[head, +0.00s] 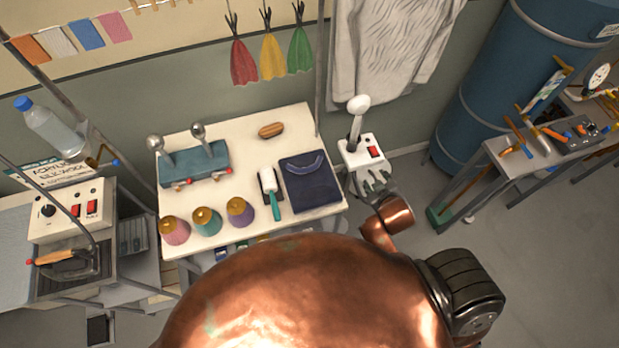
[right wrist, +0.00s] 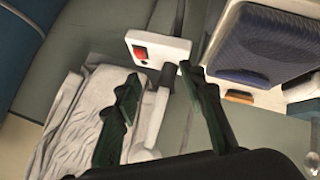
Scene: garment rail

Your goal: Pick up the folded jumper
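The folded jumper (head: 310,181) is a dark navy, flat, roughly square bundle with a lighter blue curved neckline. It lies at the right end of the white table (head: 240,135). In the right wrist view the jumper (right wrist: 265,45) is at the upper right, outside the fingers. My right gripper (head: 372,183) is just right of the table, beside the jumper and apart from it. Its dark green fingers, also in the right wrist view (right wrist: 158,75), are spread with no garment between them. My left gripper is not in view.
A white box with a red switch (head: 362,152) and an upright white-headed wand (head: 356,112) stands close behind my right gripper. A lint roller (head: 270,190) lies left of the jumper. Several thread cones (head: 206,220) and a wooden brush (head: 271,130) are also on the table.

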